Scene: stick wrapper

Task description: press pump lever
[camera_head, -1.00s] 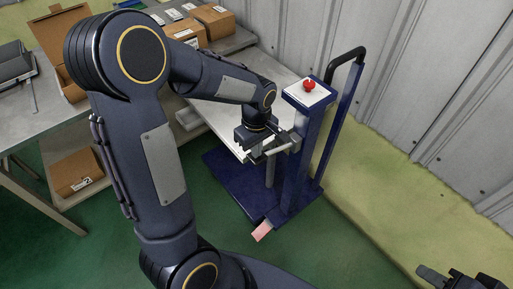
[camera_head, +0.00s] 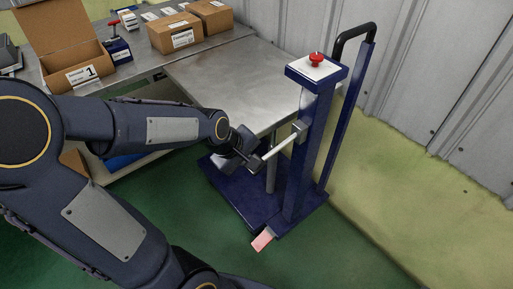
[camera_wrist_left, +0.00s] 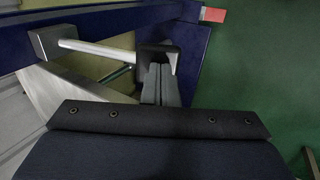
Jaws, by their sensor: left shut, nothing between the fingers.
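The pump lever (camera_head: 282,147) is a silver rod with a dark grip at its free end. It sticks out to the left from the blue column (camera_head: 309,155) of a lift cart and slopes downward. My left gripper (camera_head: 248,158) is at the lever's free end. In the left wrist view the gripper's fingers (camera_wrist_left: 161,84) are together and empty, over or against the dark grip (camera_wrist_left: 158,56); exact contact is hard to tell. The silver rod (camera_wrist_left: 95,51) runs left from the grip there. My right gripper is out of view.
The cart has a blue base (camera_head: 240,195), a pink pedal (camera_head: 263,239), a red knob (camera_head: 316,59) and a black handle (camera_head: 352,32). Green floor (camera_head: 200,250) lies open in front.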

